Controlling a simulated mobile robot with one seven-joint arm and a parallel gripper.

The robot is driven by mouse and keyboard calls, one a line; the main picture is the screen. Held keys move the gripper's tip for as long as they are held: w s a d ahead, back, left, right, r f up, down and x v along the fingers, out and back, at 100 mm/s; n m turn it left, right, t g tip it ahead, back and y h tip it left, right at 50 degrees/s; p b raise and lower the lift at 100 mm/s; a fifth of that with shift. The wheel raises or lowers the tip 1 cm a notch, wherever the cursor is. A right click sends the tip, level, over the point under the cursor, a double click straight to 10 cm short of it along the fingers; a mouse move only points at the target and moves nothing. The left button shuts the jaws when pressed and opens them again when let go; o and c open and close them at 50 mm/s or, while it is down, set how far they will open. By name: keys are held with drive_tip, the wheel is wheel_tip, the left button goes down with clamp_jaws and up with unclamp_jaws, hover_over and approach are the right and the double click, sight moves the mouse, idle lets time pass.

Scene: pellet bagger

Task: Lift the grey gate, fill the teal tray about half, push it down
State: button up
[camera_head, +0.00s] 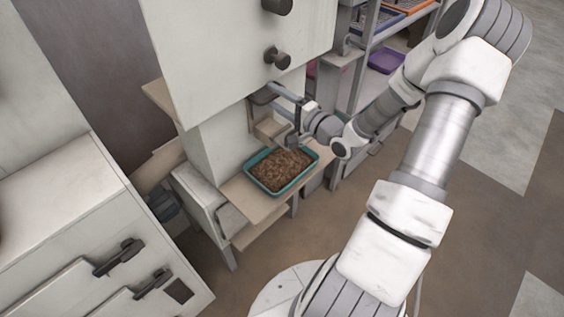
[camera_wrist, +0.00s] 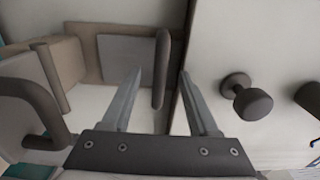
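The teal tray (camera_head: 249,175) sits on a beige shelf below the machine's chute in the head view. Brown pellets (camera_head: 281,169) cover its floor and heap up in the middle, close to rim height. My gripper (camera_wrist: 161,72) is at the machine front above the tray. Its two fingers are open, one on each side of a dark upright bar handle (camera_wrist: 162,85), with gaps showing. A flat grey plate (camera_wrist: 120,60), which looks like the gate, lies behind the left finger. Whether the gate is raised cannot be told.
Dark round knobs (camera_head: 277,58) stick out of the white machine panel above my gripper; one shows beside the right finger (camera_wrist: 247,97). A curved dark handle (camera_wrist: 35,105) is at the left. A rack with a purple tray (camera_head: 386,62) stands behind my arm.

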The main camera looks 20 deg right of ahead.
idle(0.5)
drive_tip(key=p+v, duration=0.2)
drive_tip(key=v, duration=0.5)
drive_tip(key=shift+r, duration=0.1)
idle(0.9)
